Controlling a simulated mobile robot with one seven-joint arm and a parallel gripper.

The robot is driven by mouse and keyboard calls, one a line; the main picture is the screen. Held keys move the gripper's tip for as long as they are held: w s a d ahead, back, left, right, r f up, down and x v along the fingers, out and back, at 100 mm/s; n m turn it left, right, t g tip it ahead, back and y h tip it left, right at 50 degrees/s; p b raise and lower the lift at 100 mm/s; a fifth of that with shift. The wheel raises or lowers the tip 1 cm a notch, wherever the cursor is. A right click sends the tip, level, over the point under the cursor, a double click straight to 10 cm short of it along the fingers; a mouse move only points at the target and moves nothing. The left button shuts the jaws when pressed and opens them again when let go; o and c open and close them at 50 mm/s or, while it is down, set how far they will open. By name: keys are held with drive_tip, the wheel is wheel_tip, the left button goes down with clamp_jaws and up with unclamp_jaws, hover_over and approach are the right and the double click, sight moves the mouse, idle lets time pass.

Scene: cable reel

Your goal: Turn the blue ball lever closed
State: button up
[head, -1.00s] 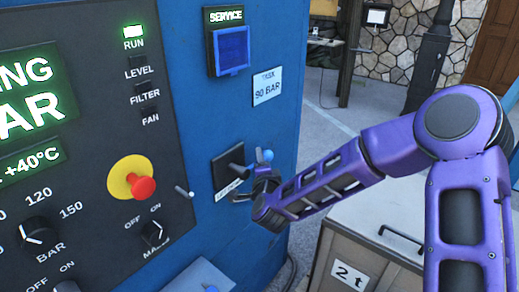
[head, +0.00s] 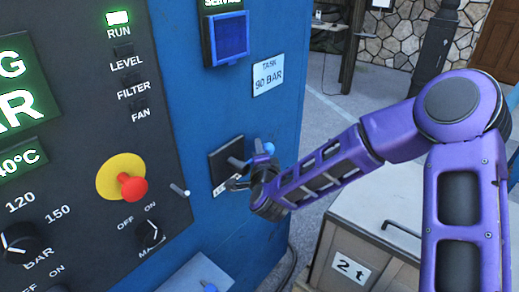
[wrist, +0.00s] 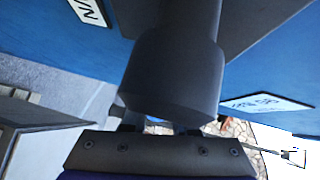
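The blue ball lever (head: 264,147) is on the right part of the blue cabinet face in the head view. Its grey stem stands out from a square black plate (head: 221,164) with a white label along the bottom. My gripper (head: 240,183) is just below and beside the lever, close to the plate. I cannot tell whether it touches the lever. In the wrist view a large dark grey cylindrical part (wrist: 175,75) fills the middle, right in front of my gripper. The ball is not clearly seen there. The fingers are too small and dark to tell their opening.
A red emergency button (head: 132,188) on a yellow disc and a small grey toggle (head: 180,190) stand out left of the lever. A dial (head: 150,234) is below them. A grey box marked 2 t (head: 350,268) stands under my arm.

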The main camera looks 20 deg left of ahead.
clamp_jaws()
drive_tip(key=shift+w+d, duration=0.2)
idle(0.9)
